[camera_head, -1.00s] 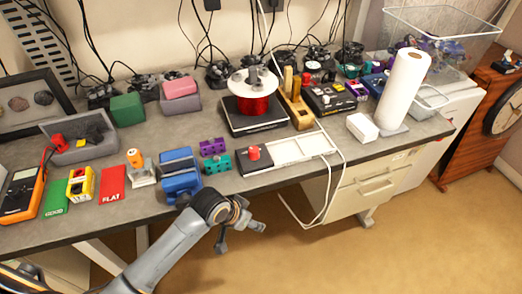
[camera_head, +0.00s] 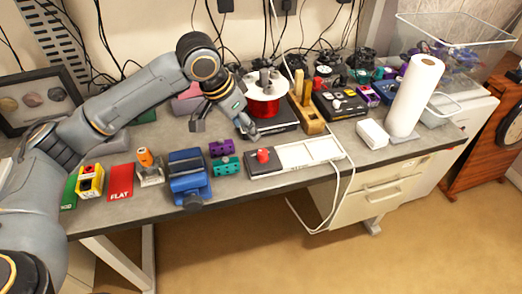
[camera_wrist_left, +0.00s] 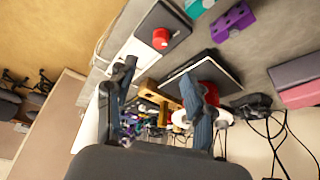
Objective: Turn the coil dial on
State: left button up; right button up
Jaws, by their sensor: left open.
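A red dial knob (camera_head: 263,155) stands on a small black base (camera_head: 260,168) joined to a white panel at the bench's front edge. The knob also shows in the left wrist view (camera_wrist_left: 160,38). A red coil (camera_head: 266,105) with a white disc top sits on a flat black unit (camera_head: 284,120) behind it. It shows partly behind a finger in the left wrist view (camera_wrist_left: 208,96). I cannot tell which way the knob is turned. My left gripper (camera_head: 224,127) is open and empty, pointing down above the bench, left of the coil and behind the knob. My right gripper is not in view.
Purple (camera_head: 221,148) and teal (camera_head: 226,166) blocks lie left of the knob, beside a blue vise (camera_head: 188,175). A wooden block (camera_head: 306,110), a white box (camera_head: 372,134) and a paper roll (camera_head: 414,95) stand to the right. White cables hang off the front edge.

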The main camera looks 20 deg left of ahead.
aim_at(262, 152)
pick_arm(q)
jog(key=p+x, duration=0.2)
jog(key=x, duration=1.1)
jog(key=shift+w+f, duration=0.15)
jog(key=shift+f, duration=0.15)
grip_shut()
